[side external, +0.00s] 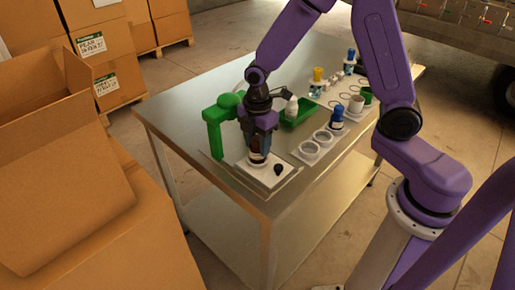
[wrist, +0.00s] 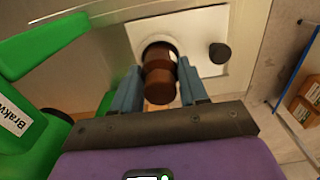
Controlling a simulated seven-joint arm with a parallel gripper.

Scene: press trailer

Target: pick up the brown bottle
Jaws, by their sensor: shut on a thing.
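The brown bottle (wrist: 160,75) shows in the wrist view between the two fingers of my gripper (wrist: 158,90). Its lower end is at a round opening in a white square plate (wrist: 205,28). In the side view my gripper (side external: 259,150) points down over this plate (side external: 273,173), at the near end of the metal table. It is shut on the bottle (side external: 257,157), which is mostly hidden by the fingers there. I cannot tell whether the bottle is clear of the plate.
A green stand (side external: 214,133) is close to the left of my gripper. A black knob (side external: 278,169) sits on the plate. A green tray (side external: 299,112), a white bottle (side external: 291,107), a blue bottle (side external: 337,117) and white cups (side external: 310,149) stand to the right. Cardboard boxes (side external: 70,150) are at the left.

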